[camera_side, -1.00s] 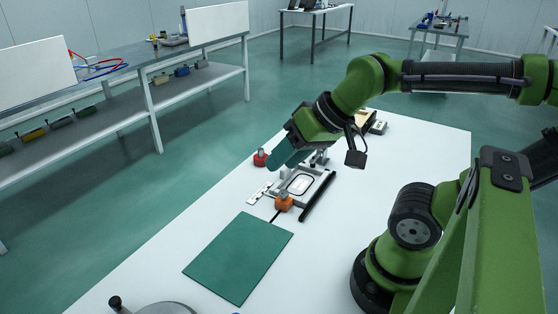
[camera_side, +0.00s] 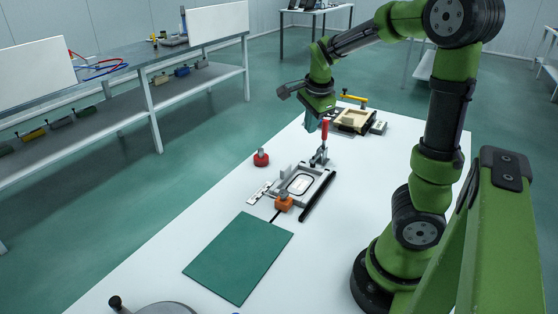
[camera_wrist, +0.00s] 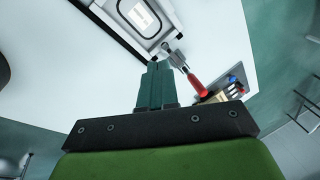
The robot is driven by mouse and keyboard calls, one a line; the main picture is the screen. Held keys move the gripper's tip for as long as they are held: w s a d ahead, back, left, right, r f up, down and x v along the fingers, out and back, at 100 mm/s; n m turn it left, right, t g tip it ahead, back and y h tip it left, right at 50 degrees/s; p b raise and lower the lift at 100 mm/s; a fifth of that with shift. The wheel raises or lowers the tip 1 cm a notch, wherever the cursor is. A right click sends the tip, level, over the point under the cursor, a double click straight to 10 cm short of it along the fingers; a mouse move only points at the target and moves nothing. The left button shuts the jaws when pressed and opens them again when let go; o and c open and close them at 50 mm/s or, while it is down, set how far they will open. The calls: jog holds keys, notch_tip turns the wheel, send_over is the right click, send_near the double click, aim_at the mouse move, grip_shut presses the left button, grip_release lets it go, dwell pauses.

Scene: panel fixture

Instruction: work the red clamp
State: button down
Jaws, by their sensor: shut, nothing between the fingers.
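The red clamp (camera_side: 325,131) stands at the back end of the grey panel fixture (camera_side: 323,183), its red handle pointing up in the side view. In the wrist view the red clamp's handle (camera_wrist: 196,83) lies just right of my fingers, with its metal linkage towards the fixture (camera_wrist: 168,12). My gripper (camera_side: 308,124) is above the table, left of the handle in the side view. It also shows in the wrist view (camera_wrist: 159,66), with the green fingers together and nothing between them. I cannot tell whether a finger touches the handle; a small gap shows in the wrist view.
A red knob-topped piece (camera_side: 261,158) stands left of the fixture. An orange block (camera_side: 284,203) sits at its front, and a black bar (camera_side: 318,196) runs along its right. A wooden tray (camera_side: 352,121) is behind. A green mat (camera_side: 238,258) lies in front.

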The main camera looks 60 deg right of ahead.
jog(key=s+d+r+m+h, duration=0.1)
jog(key=d+r+m+h, duration=0.1)
jog(key=d+m, duration=0.45)
jog(key=m, duration=0.2)
send_over(325, 137)
jog(key=a, duration=0.2)
notch_tip(325, 137, down, 9)
jog(key=shift+s+f+g, duration=0.15)
jog(key=shift+s+g, duration=0.2)
jog(key=shift+g, duration=0.05)
jog(key=shift+y, duration=0.3)
jog(key=shift+d+y, duration=0.2)
jog(key=shift+y, duration=0.1)
